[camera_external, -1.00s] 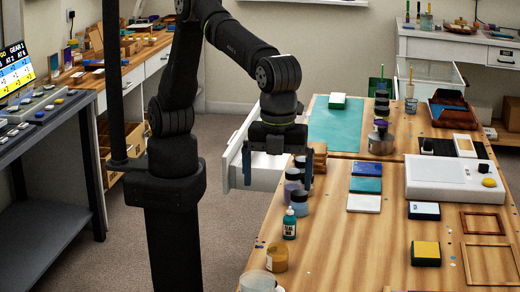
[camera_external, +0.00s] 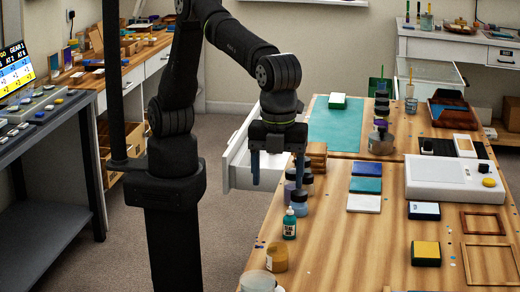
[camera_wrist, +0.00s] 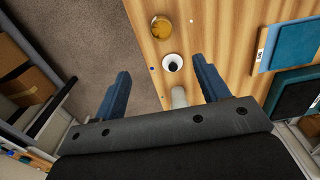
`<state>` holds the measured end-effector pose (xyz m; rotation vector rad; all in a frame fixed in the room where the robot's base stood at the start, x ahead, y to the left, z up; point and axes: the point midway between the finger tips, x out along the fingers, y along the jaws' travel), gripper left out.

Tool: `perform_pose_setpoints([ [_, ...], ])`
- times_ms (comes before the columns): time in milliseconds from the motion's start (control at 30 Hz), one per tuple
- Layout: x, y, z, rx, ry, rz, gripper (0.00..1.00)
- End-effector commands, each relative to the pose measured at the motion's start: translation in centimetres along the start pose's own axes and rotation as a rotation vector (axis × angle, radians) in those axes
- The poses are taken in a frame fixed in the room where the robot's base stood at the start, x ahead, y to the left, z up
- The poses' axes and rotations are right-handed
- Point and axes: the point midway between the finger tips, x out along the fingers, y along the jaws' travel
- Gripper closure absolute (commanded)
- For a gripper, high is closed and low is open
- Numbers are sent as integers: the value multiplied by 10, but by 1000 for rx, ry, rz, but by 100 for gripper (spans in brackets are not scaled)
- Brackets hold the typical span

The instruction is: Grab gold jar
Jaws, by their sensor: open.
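The gold jar (camera_external: 277,258) stands upright near the front left edge of the wooden table, beyond the teal bottle (camera_external: 289,224) from my gripper. In the wrist view the gold jar (camera_wrist: 161,28) shows from above near the top, ahead of the fingers. My gripper (camera_external: 277,172) is open, points down and is raised by the table's left edge, well apart from the gold jar. Its two blue fingers also show in the wrist view (camera_wrist: 160,72), with nothing gripped between them.
A light blue jar (camera_external: 300,209) and other dark-lidded jars stand close to my gripper. A clear cup (camera_external: 257,281) is beside the gold jar. An open white drawer (camera_external: 237,172) is behind the gripper. The table (camera_external: 335,255) right of the gold jar is mostly clear.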

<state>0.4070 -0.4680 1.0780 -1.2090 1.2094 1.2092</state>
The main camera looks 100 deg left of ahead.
Motion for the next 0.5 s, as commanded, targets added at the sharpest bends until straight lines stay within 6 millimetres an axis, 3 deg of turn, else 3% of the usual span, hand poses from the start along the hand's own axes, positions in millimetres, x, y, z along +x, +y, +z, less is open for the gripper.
perform_pose_setpoints([
  [267,1,-1,2,2,9,4,32],
  [500,17,-6,37,45,214,44,32],
])
